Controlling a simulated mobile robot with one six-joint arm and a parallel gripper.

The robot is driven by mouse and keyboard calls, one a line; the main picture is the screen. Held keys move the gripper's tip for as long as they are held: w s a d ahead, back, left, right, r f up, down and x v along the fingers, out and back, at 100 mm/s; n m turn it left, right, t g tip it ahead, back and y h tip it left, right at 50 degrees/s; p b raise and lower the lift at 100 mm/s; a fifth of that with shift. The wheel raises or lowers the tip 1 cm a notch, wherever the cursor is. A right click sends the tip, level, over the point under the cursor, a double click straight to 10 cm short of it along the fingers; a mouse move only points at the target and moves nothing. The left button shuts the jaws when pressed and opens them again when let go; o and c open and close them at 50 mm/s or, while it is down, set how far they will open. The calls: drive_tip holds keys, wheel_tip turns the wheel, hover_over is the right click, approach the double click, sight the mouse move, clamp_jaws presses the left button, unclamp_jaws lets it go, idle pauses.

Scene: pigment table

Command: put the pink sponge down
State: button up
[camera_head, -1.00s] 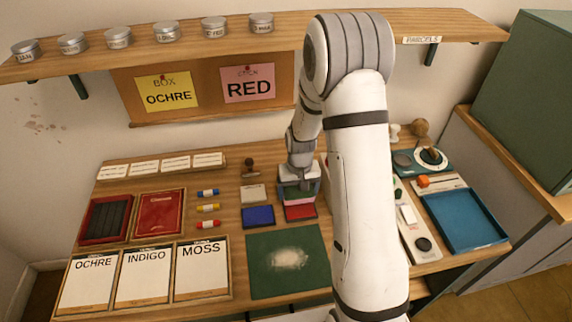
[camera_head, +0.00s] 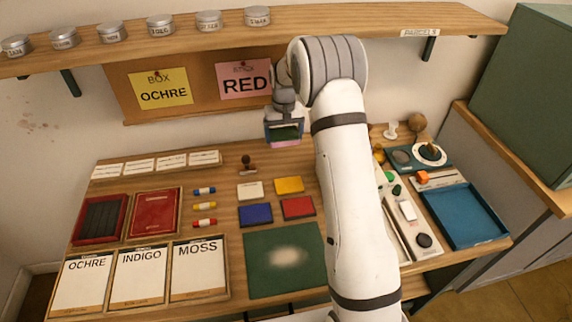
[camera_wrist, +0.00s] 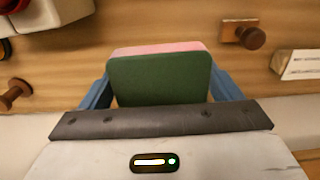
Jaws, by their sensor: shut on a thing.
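The pink sponge (camera_wrist: 160,47) has a dark green layer that faces the wrist camera, with its pink side showing along the far edge. My gripper (camera_head: 284,130) is shut on it, with a blue finger on each side in the wrist view. In the head view the sponge's pink face (camera_head: 286,143) shows below the fingers. It is held in the air above the back of the table, in front of the wall below the notice board.
White, yellow (camera_head: 289,185), blue (camera_head: 255,214) and red (camera_head: 298,208) pads lie mid-table. A green mat (camera_head: 262,275) with a pale powder patch lies in front. A wooden stamp (camera_head: 246,162), an empty-looking blue tray (camera_head: 465,216) and a shelf of tins stand around.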

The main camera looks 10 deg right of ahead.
sight(285, 164)
drive_tip(key=shift+f, duration=0.1)
wheel_tip(285, 164, down, 9)
drive_tip(key=shift+f+p, duration=0.2)
drive_tip(key=shift+p, duration=0.7)
drive_tip(key=shift+f+b, duration=0.6)
drive_tip(key=shift+s, duration=0.1)
drive_tip(key=o, duration=0.9)
drive_tip(key=shift+c, duration=0.2)
drive_tip(key=shift+f, duration=0.1)
